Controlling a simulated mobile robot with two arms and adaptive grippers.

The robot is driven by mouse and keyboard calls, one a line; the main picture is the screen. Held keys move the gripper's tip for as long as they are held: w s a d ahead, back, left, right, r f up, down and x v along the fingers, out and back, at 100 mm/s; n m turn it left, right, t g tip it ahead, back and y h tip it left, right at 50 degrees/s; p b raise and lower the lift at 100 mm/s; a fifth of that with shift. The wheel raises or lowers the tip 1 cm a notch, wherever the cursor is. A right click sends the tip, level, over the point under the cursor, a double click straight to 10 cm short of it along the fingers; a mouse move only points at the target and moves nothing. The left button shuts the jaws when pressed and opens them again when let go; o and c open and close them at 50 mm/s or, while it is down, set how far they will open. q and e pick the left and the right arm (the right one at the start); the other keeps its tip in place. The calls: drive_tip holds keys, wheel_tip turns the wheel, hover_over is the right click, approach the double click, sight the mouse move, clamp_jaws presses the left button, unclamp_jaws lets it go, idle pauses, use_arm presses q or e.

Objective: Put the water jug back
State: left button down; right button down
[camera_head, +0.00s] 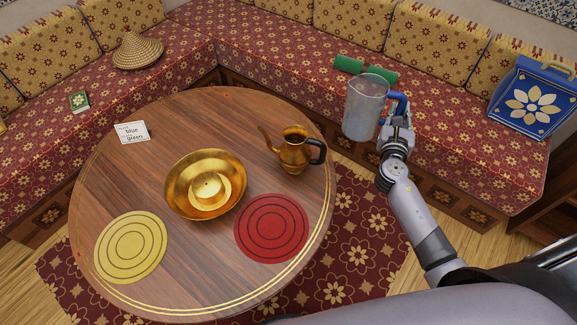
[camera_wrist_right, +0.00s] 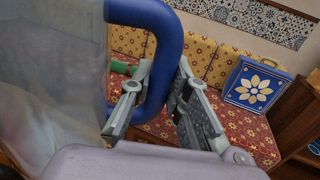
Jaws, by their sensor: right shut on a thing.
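The water jug (camera_head: 364,106) is a clear greyish pitcher with a blue handle. My right gripper (camera_head: 398,118) is shut on the handle and holds the jug roughly upright, off the table's right edge. In the right wrist view, the jug body (camera_wrist_right: 50,85) fills the left side, and the blue handle (camera_wrist_right: 168,50) passes between the fingers of the gripper (camera_wrist_right: 155,98). On the round wooden table (camera_head: 190,120) are a red round mat (camera_head: 271,228) and a yellow round mat (camera_head: 130,247), both bare. My left gripper is not in view.
A brass pitcher (camera_head: 293,152) with a dark handle and a brass basin (camera_head: 180,185) stand on the table, with a card (camera_head: 132,132) reading "blue", "green". The bench holds green rolls (camera_head: 348,65), a blue box (camera_head: 532,100), a straw hat (camera_head: 137,52) and a green book (camera_head: 79,102).

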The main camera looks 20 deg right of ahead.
sight(347, 110)
drive_tip(key=a+y+b, duration=0.1)
drive_tip(key=w+a+n+t+y+b, duration=0.1)
drive_tip(key=a, duration=0.1)
drive_tip(key=w+a+n+b, duration=0.1)
drive_tip(key=shift+a+t+y, duration=0.3)
drive_tip(key=shift+a+y, duration=0.1)
drive_tip(key=a+n+y+b, duration=0.1)
drive_tip(key=a+y, duration=0.1)
drive_tip(key=a, duration=0.1)
drive_tip(key=a+n+y+b, duration=0.1)
drive_tip(key=a+b, duration=0.1)
drive_tip(key=a+n+t+y+b, duration=0.1)
drive_tip(key=a+n+y, duration=0.1)
drive_tip(key=a, duration=0.1)
drive_tip(key=shift+w+a+f+y, duration=0.25)
drive_tip(key=shift+a+f+y, duration=0.05)
drive_tip(key=shift+a, duration=0.05)
drive_tip(key=s+a+f+n+g+y+b, duration=0.1)
drive_tip(key=s+a+f+n+y+b, duration=0.15)
drive_tip(key=s+a+y, duration=0.4)
drive_tip(key=s+a+f+n+g+y+b, duration=0.1)
drive_tip(key=a+n+y+b, duration=0.25)
drive_tip(key=a, duration=0.55)
drive_tip(key=shift+a+f+b, duration=0.2)
drive_tip(key=shift+f+b, duration=2.55)
drive_tip(key=shift+f, duration=7.2)
drive_tip(key=shift+f+b, duration=0.3)
drive_tip(key=c, duration=1.5)
unclamp_jaws()
